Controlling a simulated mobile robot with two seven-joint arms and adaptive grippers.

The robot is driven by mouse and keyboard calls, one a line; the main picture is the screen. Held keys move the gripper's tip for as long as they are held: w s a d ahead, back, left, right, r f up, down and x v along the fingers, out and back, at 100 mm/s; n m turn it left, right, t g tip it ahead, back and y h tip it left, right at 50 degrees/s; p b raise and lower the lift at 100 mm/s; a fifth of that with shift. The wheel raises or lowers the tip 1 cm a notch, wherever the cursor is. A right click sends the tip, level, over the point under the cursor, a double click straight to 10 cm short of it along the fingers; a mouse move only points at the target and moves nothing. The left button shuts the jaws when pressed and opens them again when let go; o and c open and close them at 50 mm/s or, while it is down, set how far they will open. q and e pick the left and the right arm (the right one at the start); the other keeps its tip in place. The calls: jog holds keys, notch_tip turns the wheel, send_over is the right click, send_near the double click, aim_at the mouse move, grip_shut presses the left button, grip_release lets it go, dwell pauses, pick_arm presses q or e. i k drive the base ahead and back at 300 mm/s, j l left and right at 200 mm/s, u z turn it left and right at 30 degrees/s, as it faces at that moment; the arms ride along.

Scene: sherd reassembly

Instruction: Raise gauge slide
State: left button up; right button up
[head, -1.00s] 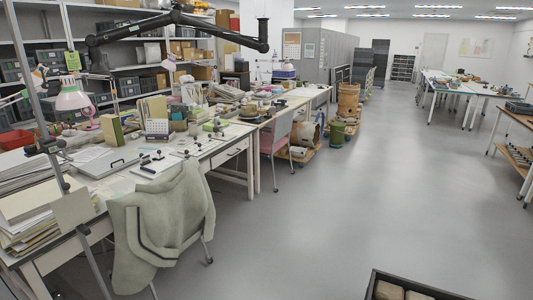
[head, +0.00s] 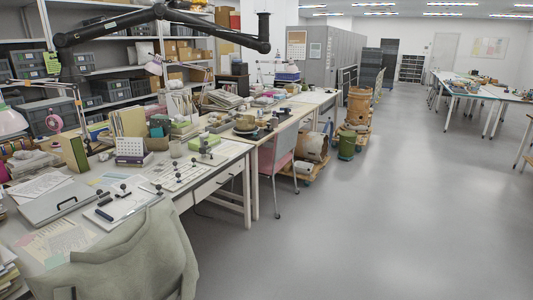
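Neither of my grippers is in view. Several small dark-knobbed tools (head: 124,190) and dark bars lie on a white sheet on the table nearer to me.
A chair draped with a grey-green cloth (head: 135,255) stands at the table's near edge. A pink-seated chair (head: 278,150) stands farther along. A black jointed arm (head: 190,20) hangs overhead. The grey floor (head: 370,220) to the right is clear.

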aim_at(207, 149)
jog(key=i, duration=2.95)
